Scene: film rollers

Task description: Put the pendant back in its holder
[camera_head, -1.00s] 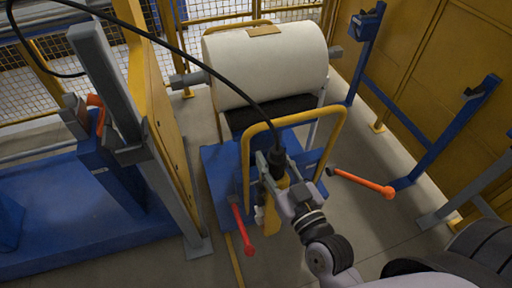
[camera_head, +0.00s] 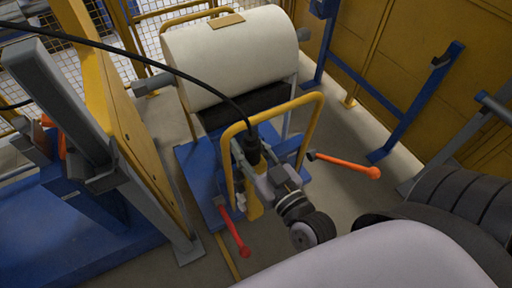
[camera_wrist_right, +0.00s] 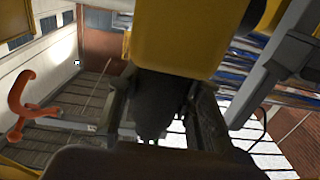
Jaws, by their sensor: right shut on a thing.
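The pendant (camera_head: 255,208) is yellow with a black top, and a black cable runs from it up to the upper left in the head view. My right gripper (camera_head: 254,168) is shut on it near its black cable end, in front of the trolley's yellow handle. The yellow body hangs below the fingers, partly hidden by them. In the right wrist view the pendant's yellow body (camera_wrist_right: 185,40) fills the top middle, with its dark end between my fingers (camera_wrist_right: 160,105). I cannot make out the holder for certain. My left gripper is not in view.
A blue trolley (camera_head: 195,160) with a yellow hoop handle (camera_head: 311,125) carries a big white roll (camera_head: 235,55). A grey post (camera_head: 55,90) and yellow panel stand left. Grey floor lies right of the trolley.

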